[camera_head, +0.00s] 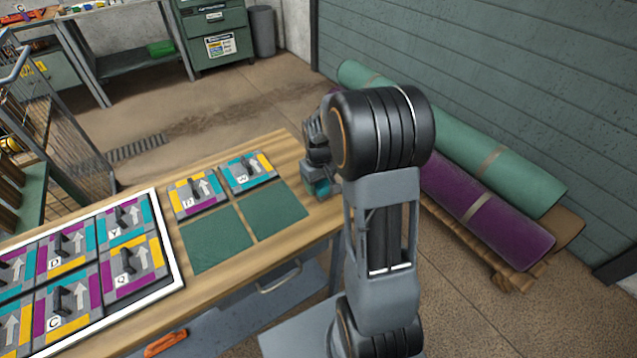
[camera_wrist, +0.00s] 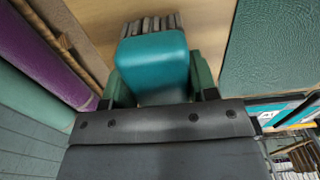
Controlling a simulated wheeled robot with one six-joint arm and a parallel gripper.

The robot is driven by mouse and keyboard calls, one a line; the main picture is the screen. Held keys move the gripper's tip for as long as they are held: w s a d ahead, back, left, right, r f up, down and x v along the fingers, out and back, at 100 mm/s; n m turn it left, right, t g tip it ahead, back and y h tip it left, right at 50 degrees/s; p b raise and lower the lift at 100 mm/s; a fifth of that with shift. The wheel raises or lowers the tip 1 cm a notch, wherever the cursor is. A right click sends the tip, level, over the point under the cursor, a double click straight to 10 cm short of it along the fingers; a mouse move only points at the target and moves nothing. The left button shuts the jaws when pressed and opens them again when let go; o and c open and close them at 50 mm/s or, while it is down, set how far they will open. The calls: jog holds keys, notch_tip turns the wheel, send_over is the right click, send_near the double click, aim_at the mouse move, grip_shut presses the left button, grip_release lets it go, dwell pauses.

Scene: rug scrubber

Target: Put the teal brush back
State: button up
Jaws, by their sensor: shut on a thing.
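My gripper (camera_head: 318,190) is at the right end of the wooden workbench (camera_head: 290,148), right of the green squares. It is shut on the teal brush (camera_wrist: 153,62). In the wrist view its green fingers (camera_wrist: 160,84) stand on either side of the smooth teal block, and a row of grey-brown bristles (camera_wrist: 150,25) shows beyond it. In the head view only a small teal part of the brush (camera_head: 322,187) shows under my gripper; my arm hides the rest. I cannot tell whether the brush touches the bench top.
Two dark green squares (camera_head: 217,240) lie on the bench beside two lettered arrow tiles (camera_head: 198,196). A white-framed board (camera_head: 174,262) holds several more tiles with black handles. Rolled teal (camera_head: 470,150) and purple (camera_head: 490,215) rugs lie on a wooden pallet at the right.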

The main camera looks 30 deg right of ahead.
jog(key=o, duration=0.5)
jog(key=shift+f, duration=0.15)
jog(key=o, duration=0.5)
notch_tip(320, 180, up, 12)
jog(key=shift+p, duration=0.65)
jog(key=s+a+t, duration=0.1)
jog(key=s+a, duration=0.2)
jog(key=s, duration=0.2)
jog(key=s+a+m+t, duration=0.1)
jog(key=s+a, duration=0.2)
jog(key=s, duration=0.2)
jog(key=s+a+r+t, duration=0.1)
jog(key=s+a, duration=0.3)
jog(key=s, duration=0.1)
